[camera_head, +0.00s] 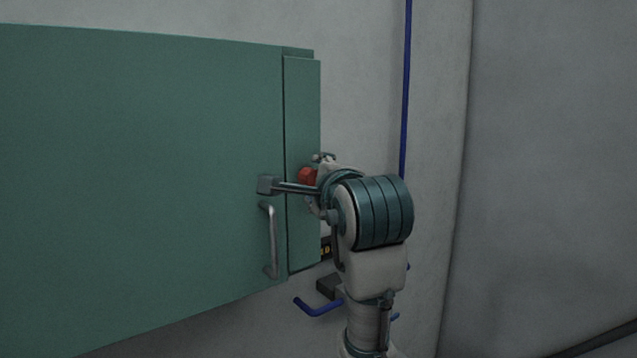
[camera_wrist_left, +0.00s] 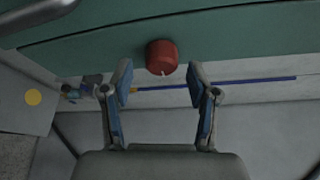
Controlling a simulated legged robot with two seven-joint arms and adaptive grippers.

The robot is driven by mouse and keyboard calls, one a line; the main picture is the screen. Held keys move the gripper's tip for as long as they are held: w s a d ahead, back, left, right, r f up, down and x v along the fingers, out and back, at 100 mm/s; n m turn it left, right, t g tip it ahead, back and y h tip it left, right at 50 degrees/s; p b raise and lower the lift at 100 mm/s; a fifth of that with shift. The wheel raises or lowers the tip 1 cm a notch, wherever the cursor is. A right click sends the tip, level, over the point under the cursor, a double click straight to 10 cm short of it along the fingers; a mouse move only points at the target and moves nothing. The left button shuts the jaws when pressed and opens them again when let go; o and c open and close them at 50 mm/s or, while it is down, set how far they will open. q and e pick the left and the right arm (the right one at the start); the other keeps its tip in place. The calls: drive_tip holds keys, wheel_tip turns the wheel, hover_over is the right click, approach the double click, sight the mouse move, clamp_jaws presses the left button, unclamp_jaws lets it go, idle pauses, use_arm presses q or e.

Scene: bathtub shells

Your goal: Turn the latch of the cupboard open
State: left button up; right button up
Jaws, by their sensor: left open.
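The green cupboard (camera_head: 150,180) fills the left of the head view. A red knob (camera_head: 307,176) is at its right edge, partly hidden by my left arm. In the left wrist view the red knob (camera_wrist_left: 161,57) has a small white mark on its lower rim. My left gripper (camera_head: 318,180) is beside the knob, its fingers mostly hidden by the wrist. In the left wrist view the left gripper (camera_wrist_left: 159,78) is open and empty, its two blue-padded fingers spread to either side of the knob. I cannot tell whether they touch it. My right gripper is out of view.
A grey bar handle (camera_head: 272,240) stands upright on the cupboard front, left of the knob. A bent blue handle (camera_head: 318,306) is below the cupboard. A blue pipe (camera_head: 406,90) runs up the pale wall. The space to the right is clear.

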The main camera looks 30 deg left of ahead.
use_arm(q)
drive_tip(key=f+v, duration=0.1)
drive_tip(key=v, duration=0.9)
drive_tip(key=shift+d+r, duration=0.45)
drive_tip(key=shift+s+a, duration=0.15)
